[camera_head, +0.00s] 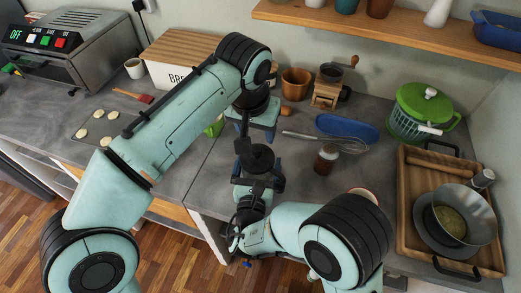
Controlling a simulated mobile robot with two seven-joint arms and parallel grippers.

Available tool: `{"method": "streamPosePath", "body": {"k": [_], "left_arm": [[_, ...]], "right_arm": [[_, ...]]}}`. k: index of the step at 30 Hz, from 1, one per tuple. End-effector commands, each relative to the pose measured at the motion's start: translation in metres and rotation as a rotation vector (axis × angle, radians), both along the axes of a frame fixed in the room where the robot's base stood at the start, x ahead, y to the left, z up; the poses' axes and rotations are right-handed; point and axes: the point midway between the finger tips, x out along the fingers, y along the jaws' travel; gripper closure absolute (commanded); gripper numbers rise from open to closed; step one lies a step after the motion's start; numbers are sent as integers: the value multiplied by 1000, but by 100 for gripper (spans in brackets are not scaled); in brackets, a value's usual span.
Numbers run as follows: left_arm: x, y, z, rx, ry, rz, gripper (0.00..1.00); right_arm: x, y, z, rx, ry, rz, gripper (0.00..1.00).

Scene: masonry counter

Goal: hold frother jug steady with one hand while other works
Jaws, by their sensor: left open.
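My left arm comes in from the left, bends at the top centre and points down at the counter. Its open left gripper (256,140) hangs over the counter's front middle. My right arm comes in from the lower right. Its right gripper (257,188) is just below the left one in the picture, and its fingers are hard to make out. A dark, round-topped shape shows between the two grippers; I cannot tell whether it is the jug or part of a gripper. I cannot clearly make out a frother jug elsewhere; my arms cover much of the middle.
A brown jar (325,160), a whisk (308,138) and a blue oval dish (346,127) lie right of the grippers. A wooden tray (410,205) with a metal bowl (462,213) fills the right. A bread box (170,73) and a toaster oven (75,50) stand left. A shelf (400,38) overhangs the back.

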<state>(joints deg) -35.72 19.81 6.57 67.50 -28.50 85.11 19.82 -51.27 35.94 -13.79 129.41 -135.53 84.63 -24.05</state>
Motion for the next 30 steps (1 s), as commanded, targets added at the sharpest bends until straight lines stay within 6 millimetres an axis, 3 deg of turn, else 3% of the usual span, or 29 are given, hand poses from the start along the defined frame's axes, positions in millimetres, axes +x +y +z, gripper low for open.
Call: {"method": "streamPosePath", "body": {"k": [7,21,30], "left_arm": [[0,0,0,0,0,0,45],[0,0,0,0,0,0,45],[0,0,0,0,0,0,45]], "right_arm": [[-9,2,0,0,1,2,0],[-99,14,0,-1,1,5,0],[-120,15,0,0,0,0,0]]}}
